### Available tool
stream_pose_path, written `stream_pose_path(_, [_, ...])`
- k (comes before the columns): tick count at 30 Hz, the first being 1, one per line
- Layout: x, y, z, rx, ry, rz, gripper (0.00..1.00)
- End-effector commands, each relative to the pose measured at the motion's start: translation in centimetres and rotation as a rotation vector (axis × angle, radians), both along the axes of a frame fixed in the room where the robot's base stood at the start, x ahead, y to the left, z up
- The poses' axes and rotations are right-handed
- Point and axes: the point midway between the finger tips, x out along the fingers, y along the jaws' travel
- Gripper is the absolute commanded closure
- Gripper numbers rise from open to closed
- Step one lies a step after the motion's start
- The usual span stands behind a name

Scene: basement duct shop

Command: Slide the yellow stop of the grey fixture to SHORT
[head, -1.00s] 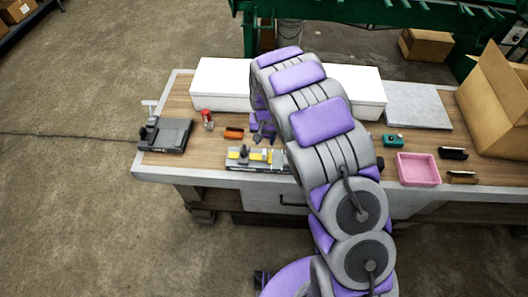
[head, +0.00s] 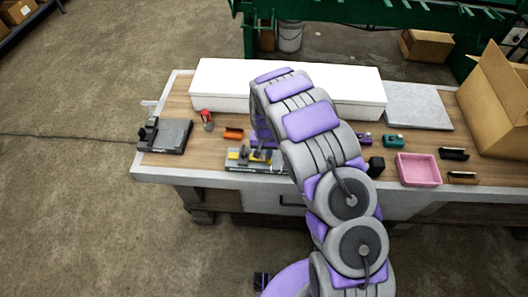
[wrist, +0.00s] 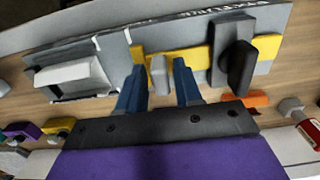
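The grey fixture (head: 240,167) lies near the bench's front edge, partly hidden by my arm in the head view. In the wrist view its grey plate (wrist: 200,22) carries a yellow strip (wrist: 190,58), a grey upright tab (wrist: 160,75) and a dark grey knob (wrist: 238,66). Lettering along the plate's edge is too skewed to read, so I cannot make out SHORT. My gripper (wrist: 160,80) has its two blue fingers apart, one on each side of the grey tab. Narrow gaps seem to show beside the tab. In the head view my gripper is mostly hidden.
An orange block (head: 233,134) and a red item (head: 206,119) lie behind the fixture. A black device (head: 172,135) stands at left, a pink tray (head: 418,170) at right. A long white box (head: 225,85) lines the back.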

Motion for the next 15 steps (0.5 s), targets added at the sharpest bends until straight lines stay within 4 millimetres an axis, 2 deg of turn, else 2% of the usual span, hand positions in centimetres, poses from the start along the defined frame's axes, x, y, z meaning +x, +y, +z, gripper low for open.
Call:
stream_pose_path(2, [0.01,0.06,-0.01,-0.001,0.0,0.0,0.74])
stream_pose_path(10, [0.0,0.13,-0.01,-0.001,0.0,0.0,1.0])
stream_pose_path(15, [0.0,0.14,-0.01,-0.001,0.0,0.0,1.0])
